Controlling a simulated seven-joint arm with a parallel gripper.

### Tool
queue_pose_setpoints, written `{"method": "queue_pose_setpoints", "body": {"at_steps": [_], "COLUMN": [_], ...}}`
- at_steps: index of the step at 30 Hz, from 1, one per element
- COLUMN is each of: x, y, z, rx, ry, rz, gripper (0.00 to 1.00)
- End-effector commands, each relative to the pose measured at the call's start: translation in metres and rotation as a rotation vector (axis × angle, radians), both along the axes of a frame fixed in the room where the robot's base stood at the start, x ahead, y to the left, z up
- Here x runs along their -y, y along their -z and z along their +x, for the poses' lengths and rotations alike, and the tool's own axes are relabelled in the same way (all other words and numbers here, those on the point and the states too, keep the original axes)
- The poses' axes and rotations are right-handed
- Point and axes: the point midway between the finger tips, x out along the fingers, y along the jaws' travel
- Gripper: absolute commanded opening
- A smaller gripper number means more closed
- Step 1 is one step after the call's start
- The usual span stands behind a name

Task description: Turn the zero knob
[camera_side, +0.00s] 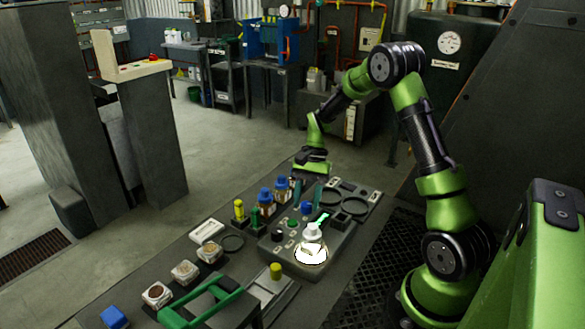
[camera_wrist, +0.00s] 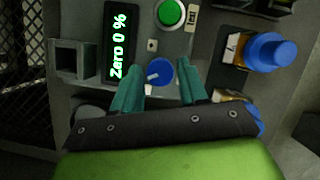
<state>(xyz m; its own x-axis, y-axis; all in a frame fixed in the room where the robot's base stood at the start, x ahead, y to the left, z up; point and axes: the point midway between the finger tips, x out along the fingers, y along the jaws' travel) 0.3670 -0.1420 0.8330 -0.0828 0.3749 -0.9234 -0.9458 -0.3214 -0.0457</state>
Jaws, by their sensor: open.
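The zero knob (camera_wrist: 160,72) is a small blue round knob with a pale pointer mark, set in the grey panel beside a lit display (camera_wrist: 118,45) that reads "Zero 0 %". In the side view the knob (camera_side: 307,208) is small, near the display (camera_side: 322,217). My gripper (camera_wrist: 161,70) is open, with one teal finger on each side of the knob; I cannot tell whether they touch it. In the side view my gripper (camera_side: 307,197) reaches down over the instrument from the back.
A green button (camera_wrist: 171,12) sits near the knob. A blue-capped bottle (camera_wrist: 268,50) stands to the right. In the side view a glowing white-capped flask (camera_side: 311,248) stands on the instrument. Several sample dishes and bottles line the bench at left, with a green-handled item (camera_side: 205,310) in front.

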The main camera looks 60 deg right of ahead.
Motion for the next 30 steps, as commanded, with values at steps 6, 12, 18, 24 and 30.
{"method": "queue_pose_setpoints", "body": {"at_steps": [6,12,18,24,30], "x": [0.009,0.027,0.045,0.058,0.063], "y": [-0.021,-0.065,-0.110,-0.142,-0.155], "z": [0.003,0.006,0.010,0.013,0.014], "rx": [0.003,0.005,0.005,0.004,0.003], "ry": [0.002,0.002,0.002,0.000,0.000], "rz": [-0.002,-0.004,-0.004,-0.003,-0.002], "gripper": [0.43,0.43,0.43,0.43,0.43]}}
